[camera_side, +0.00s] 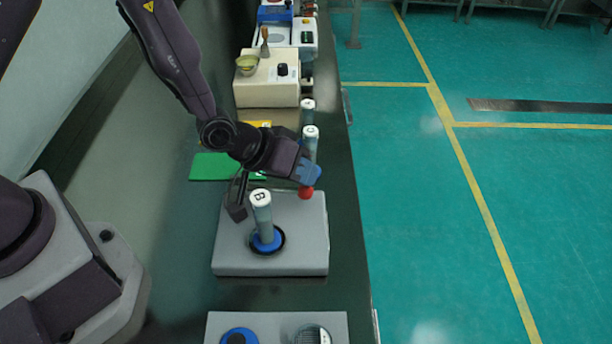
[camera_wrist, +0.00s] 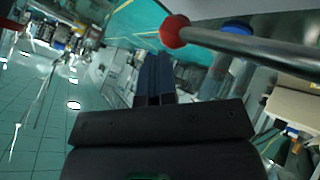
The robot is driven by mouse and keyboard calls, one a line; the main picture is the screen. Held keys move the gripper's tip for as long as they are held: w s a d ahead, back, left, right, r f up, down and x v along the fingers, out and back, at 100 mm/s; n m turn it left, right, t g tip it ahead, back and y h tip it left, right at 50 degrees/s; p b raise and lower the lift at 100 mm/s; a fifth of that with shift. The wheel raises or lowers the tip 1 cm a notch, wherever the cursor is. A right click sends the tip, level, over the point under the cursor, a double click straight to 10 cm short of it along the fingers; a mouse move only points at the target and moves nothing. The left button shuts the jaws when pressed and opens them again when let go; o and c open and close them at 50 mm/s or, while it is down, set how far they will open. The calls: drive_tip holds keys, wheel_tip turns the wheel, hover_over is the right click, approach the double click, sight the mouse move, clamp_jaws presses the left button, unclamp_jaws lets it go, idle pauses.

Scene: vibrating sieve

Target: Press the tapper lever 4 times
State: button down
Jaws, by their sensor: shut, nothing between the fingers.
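The tapper lever's red knob (camera_side: 306,192) shows at the right rear of a grey base unit (camera_side: 230,250). In the wrist view the red knob (camera_wrist: 174,31) caps a grey lever rod (camera_wrist: 265,50) running off to the right. My gripper (camera_side: 311,176) is shut and empty, with its blue fingertips just above the knob in the side view. In the wrist view my gripper (camera_wrist: 153,58) points toward the knob, with a small gap between them in the picture. Whether they touch is unclear. A tube marked B (camera_side: 262,215) stands upright in a blue-ringed socket on the base unit.
Two white-capped tubes (camera_side: 310,135) stand behind my gripper. A green mat (camera_side: 210,167) lies at the rear left, and a cream box (camera_side: 265,90) stands farther back. Another grey unit (camera_side: 275,320) is at the front. The bench's right edge (camera_side: 352,220) is close to the base unit.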

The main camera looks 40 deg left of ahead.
drive_tip(key=shift+r, duration=1.65)
drive_tip(key=shift+r, duration=2.5)
wheel_tip(320, 180, up, 4)
drive_tip(key=shift+f, duration=0.1)
idle(0.5)
